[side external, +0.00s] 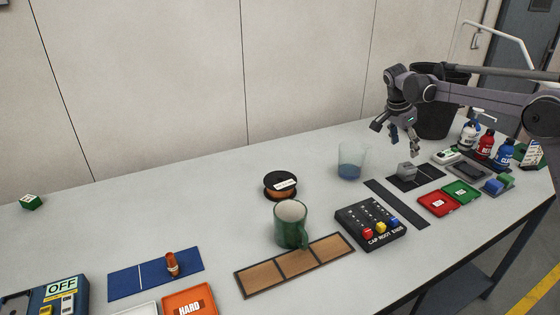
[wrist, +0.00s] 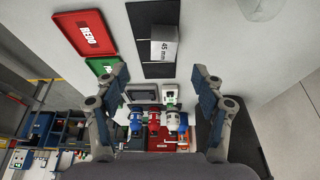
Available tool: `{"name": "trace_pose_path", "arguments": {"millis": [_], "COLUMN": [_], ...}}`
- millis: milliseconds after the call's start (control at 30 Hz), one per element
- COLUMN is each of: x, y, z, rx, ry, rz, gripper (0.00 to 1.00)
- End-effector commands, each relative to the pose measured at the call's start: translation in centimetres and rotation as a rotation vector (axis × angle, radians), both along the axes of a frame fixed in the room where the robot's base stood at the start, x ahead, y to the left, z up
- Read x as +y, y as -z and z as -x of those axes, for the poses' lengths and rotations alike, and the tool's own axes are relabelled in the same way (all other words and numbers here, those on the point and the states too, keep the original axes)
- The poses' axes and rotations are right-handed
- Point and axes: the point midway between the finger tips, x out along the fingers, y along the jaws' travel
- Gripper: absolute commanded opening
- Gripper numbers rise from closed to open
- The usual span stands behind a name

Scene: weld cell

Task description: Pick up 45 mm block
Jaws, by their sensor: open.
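The 45 mm block (side external: 406,171) is grey and sits on a dark mat (side external: 431,177). In the wrist view the block (wrist: 164,50) shows its "45 mm" label, on the dark mat (wrist: 146,14). My gripper (side external: 404,146) hangs above the block in the side view, apart from it. In the wrist view my gripper (wrist: 160,76) is open and empty, with the block ahead of the gap between its fingers.
A clear cup with blue liquid (side external: 351,162) stands left of the block. Red (side external: 431,204) and green trays (side external: 454,194) lie to its front right. Several bottles (side external: 485,146) stand behind them at the right. A dark bin (side external: 436,118) stands behind my gripper.

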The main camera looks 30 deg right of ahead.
Motion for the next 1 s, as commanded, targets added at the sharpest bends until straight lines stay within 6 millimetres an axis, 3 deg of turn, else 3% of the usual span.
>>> {"name": "trace_pose_path", "arguments": {"millis": [400, 767, 1000], "x": [-2.2, -3.3, -4.9], "y": [4.4, 6.4, 9.3], "z": [-0.2, -0.2, -0.3], "rx": [0.0, 0.001, -0.001], "ry": [0.041, 0.039, 0.039], "rz": [0.006, 0.006, 0.006], "gripper": [0.69, 0.69, 0.69]}}
